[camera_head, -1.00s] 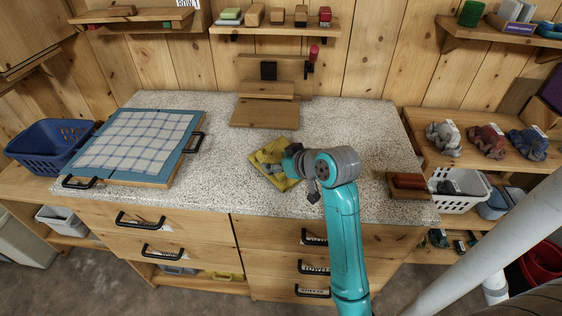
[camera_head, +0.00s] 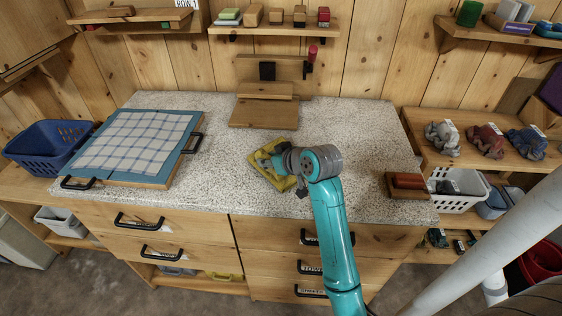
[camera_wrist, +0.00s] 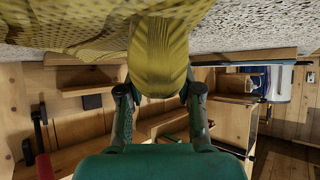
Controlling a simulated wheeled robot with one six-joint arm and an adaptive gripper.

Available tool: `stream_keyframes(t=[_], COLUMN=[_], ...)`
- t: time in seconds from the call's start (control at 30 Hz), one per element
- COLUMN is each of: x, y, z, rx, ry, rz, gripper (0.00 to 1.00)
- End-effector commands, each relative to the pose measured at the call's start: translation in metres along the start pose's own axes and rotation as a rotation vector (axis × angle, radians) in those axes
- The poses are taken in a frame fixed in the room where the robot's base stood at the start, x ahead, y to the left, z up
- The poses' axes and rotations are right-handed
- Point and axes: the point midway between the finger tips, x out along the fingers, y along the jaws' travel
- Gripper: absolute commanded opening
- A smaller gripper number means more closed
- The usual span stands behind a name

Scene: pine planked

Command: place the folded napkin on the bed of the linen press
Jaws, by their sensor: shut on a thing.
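The folded yellow napkin (camera_head: 284,181) is at the middle of the speckled counter, under and around my gripper (camera_head: 277,160). My gripper is shut on the napkin; in the wrist view the napkin (camera_wrist: 158,50) bulges between the two fingers (camera_wrist: 160,93). I cannot tell whether its far part still touches the counter. The linen press appears to be the wooden stand at the back centre, with a flat bed board (camera_head: 264,115), a block above it and a red-knobbed lever (camera_head: 312,55). The bed looks bare and lies behind the napkin.
A blue-edged board (camera_head: 187,137) with a checked cloth lies at left. A blue basket (camera_head: 48,146) stands beyond it. A small wooden box with reddish contents (camera_head: 408,192) sits at the counter's right front corner. The counter between napkin and press is clear.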

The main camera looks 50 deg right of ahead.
Motion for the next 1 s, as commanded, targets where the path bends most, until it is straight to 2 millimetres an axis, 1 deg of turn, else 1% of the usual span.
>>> stream_keyframes(t=[0.27,0.37,0.7,0.87,1.0], x=[-0.002,-0.007,-0.042,-0.052,-0.056], y=[0.0,0.001,0.0,0.0,0.0], z=[-0.003,-0.012,-0.063,-0.077,-0.082], rx=[0.0,-0.002,-0.002,-0.001,0.0], ry=[0.001,0.004,0.005,0.002,0.0], rz=[0.0,0.001,0.001,0.001,0.0], gripper=[0.0,0.0,0.0,0.0,0.0])
